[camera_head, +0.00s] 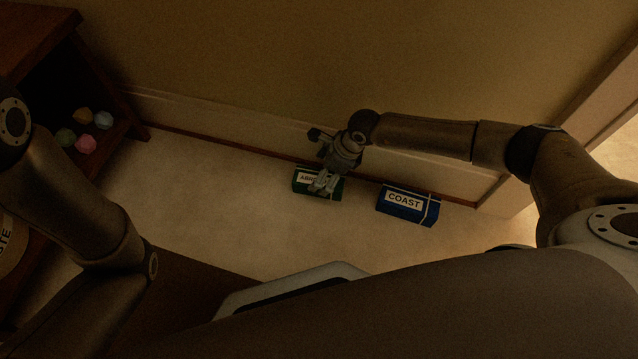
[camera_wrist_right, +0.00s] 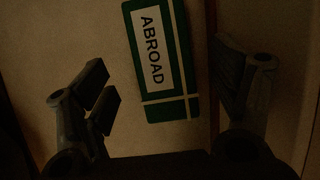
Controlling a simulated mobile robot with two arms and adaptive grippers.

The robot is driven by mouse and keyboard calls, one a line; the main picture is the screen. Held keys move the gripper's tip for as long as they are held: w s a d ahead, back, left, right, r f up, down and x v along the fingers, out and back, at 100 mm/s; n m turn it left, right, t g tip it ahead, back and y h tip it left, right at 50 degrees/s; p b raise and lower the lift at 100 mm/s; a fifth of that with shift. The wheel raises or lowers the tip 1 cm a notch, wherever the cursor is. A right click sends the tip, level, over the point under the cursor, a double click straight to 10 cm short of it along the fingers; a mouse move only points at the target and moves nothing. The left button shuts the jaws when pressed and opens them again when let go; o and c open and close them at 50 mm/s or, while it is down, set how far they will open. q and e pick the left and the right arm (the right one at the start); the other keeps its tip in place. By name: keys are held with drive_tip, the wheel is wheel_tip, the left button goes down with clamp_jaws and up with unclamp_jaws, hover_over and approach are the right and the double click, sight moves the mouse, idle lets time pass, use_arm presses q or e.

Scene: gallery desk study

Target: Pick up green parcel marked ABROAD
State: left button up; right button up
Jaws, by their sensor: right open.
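The green parcel (camera_head: 331,193) lies on the pale floor near the wall in the head view, partly hidden under my right gripper (camera_head: 322,184). In the right wrist view the green parcel (camera_wrist_right: 159,57) shows its white label reading ABROAD and a pale band across one end. My right gripper (camera_wrist_right: 170,98) is open, with its fingers on either side of the parcel's line and the parcel ahead of them. I cannot tell whether the fingers touch it. My left arm shows at the left of the head view, but its gripper is not visible.
A blue parcel (camera_head: 406,206) marked COAST lies on the floor right of the green one. The wall and its skirting (camera_head: 240,125) run close behind both. Floor in front is clear.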

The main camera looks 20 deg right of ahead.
sight(304, 176)
drive_tip(key=b+x, duration=0.4)
drive_tip(key=shift+d+f, duration=0.25)
drive_tip(key=shift+d, duration=0.1)
drive_tip(key=shift+a+f+b, duration=0.15)
drive_tip(key=shift+f+b, duration=0.2)
drive_tip(key=shift+f, duration=0.05)
drive_tip(key=shift+r, duration=0.1)
drive_tip(key=shift+c, duration=0.5)
drive_tip(key=c, duration=1.2)
drive_tip(key=shift+o, duration=0.2)
drive_tip(key=shift+r, duration=0.15)
